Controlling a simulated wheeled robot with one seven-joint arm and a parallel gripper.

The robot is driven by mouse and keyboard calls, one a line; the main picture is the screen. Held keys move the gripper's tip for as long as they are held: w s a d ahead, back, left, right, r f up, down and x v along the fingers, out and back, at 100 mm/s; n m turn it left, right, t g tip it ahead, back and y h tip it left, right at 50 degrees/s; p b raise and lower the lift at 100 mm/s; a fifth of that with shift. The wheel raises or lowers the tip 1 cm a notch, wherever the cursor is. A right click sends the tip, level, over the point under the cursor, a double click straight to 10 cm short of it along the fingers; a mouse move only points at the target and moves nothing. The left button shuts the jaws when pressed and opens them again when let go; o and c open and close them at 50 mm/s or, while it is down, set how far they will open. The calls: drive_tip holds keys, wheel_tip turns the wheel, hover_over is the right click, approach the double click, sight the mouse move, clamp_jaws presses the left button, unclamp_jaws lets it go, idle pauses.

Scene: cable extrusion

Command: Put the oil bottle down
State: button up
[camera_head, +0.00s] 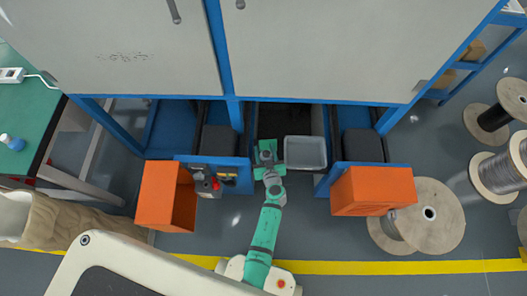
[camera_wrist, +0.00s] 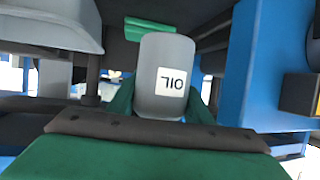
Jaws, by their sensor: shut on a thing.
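The oil bottle (camera_wrist: 148,60) is a grey cylinder with a white label reading OIL, upside down in the wrist view. My gripper (camera_wrist: 162,105) is shut on it, with a green finger on either side. In the head view my gripper (camera_head: 268,152) is at the opening under the large grey machine, just left of a grey tray. I cannot make out the bottle in the head view. What lies under the bottle is hidden, so I cannot tell whether it touches a surface.
The grey tray (camera_head: 305,166) is close on the right. A blue panel with a red button (camera_head: 215,184) stands close on the left. Orange boxes (camera_head: 168,197) (camera_head: 372,191) flank the opening. Cable reels (camera_head: 430,214) stand at the right. A green table (camera_head: 30,125) is at far left.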

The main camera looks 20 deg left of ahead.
drive_tip(key=shift+w+a+f, duration=0.2)
drive_tip(key=shift+w+f, duration=0.2)
drive_tip(key=shift+f, duration=0.15)
drive_tip(key=shift+w+a+f, duration=0.2)
drive_tip(key=shift+w+f, duration=0.15)
drive_tip(key=shift+f, duration=1.65)
drive_tip(key=shift+f, duration=0.1)
drive_tip(key=o, duration=1.2)
drive_tip(key=shift+c, duration=0.2)
